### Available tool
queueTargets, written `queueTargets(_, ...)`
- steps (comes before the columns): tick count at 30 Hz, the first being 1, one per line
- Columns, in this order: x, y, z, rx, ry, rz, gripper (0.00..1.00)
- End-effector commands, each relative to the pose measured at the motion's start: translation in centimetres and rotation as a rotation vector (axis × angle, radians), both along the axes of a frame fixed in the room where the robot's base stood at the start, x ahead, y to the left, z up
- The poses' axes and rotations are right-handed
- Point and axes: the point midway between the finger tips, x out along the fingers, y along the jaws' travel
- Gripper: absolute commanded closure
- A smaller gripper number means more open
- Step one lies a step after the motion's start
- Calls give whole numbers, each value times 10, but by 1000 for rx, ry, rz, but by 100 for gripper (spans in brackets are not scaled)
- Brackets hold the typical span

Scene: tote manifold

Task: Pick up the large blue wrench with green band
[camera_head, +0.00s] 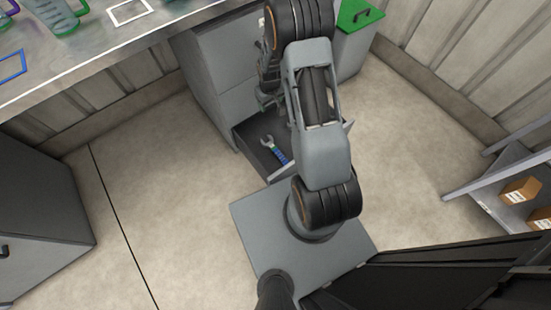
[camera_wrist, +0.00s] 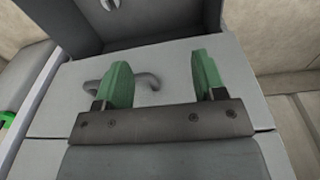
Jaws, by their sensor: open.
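A wrench with a grey open-ended head and a blue shaft (camera_head: 279,154) lies inside an open drawer (camera_head: 246,136) of the grey cabinet. My arm hides part of the drawer, and I cannot make out a green band on the wrench. A grey metal end, apparently the wrench (camera_wrist: 110,4), shows at the top edge of the wrist view. My gripper (camera_wrist: 163,72) is open and empty, with green fingers apart, in front of a grey cabinet face with a bar handle (camera_wrist: 149,79). In the head view, the gripper is mostly hidden behind my arm, near the cabinet.
A green-topped cabinet (camera_head: 357,16) stands behind my arm. A shelf with cardboard boxes (camera_head: 520,190) is at right, a grey cabinet (camera_head: 40,220) at left. The floor between is clear.

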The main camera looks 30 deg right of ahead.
Motion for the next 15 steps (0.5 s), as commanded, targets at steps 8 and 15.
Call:
queueTargets(8,-14,-21,-196,8,66,30,36)
queueTargets(15,-27,-26,-264,12,85,45,36)
